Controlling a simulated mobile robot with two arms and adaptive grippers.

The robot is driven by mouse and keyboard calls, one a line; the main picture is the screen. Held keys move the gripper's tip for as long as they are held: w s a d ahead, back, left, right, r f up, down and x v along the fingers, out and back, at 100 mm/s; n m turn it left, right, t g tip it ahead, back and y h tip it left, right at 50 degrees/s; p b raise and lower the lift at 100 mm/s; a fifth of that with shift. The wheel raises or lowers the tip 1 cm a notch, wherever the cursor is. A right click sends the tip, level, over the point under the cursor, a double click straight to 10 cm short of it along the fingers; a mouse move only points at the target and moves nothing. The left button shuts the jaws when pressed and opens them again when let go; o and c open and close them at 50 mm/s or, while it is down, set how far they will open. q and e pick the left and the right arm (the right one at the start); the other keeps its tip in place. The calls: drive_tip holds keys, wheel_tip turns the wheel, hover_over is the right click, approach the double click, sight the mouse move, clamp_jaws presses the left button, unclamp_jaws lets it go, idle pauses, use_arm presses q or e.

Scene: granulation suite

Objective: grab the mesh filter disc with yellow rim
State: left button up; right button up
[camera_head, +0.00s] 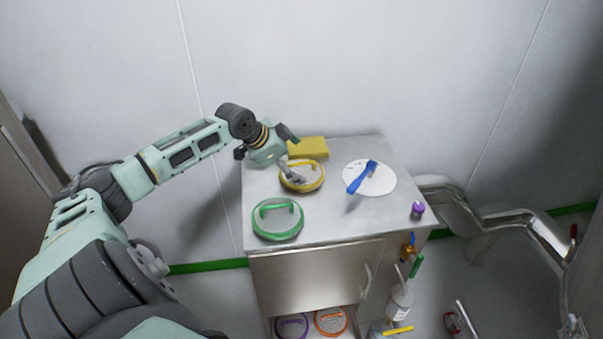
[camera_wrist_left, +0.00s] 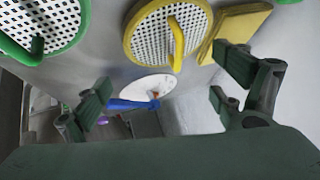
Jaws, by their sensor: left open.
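The mesh filter disc with yellow rim (camera_head: 313,186) lies flat on the steel cabinet top, near its back left. In the left wrist view the disc (camera_wrist_left: 150,38) shows its white perforated mesh and a yellow arched handle. My left gripper (camera_head: 295,173) is open, above and partly covering the disc in the head view. In the left wrist view its fingers (camera_wrist_left: 163,92) are spread wide with nothing between them, and the disc is beyond them at the top. My right gripper is not in view.
A green-rimmed disc (camera_head: 277,234) lies in front of the yellow one, a yellow block (camera_head: 308,148) behind it. A white round plate (camera_head: 380,183) with a blue tool (camera_head: 361,178) and a purple knob (camera_head: 417,208) are to the right. More discs (camera_head: 331,321) sit on the shelf below.

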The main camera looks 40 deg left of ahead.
sight(310, 177)
use_arm(q)
drive_tip(key=shift+x, duration=0.85)
drive_tip(key=x, duration=0.2)
drive_tip(key=p+x, duration=0.1)
drive_tip(key=x, duration=0.2)
drive_tip(key=shift+s+d+f, duration=0.2)
drive_tip(key=shift+s+f, duration=0.05)
drive_tip(key=shift+f, duration=0.1)
drive_tip(key=shift+s, duration=0.1)
drive_tip(key=shift+c, duration=0.2)
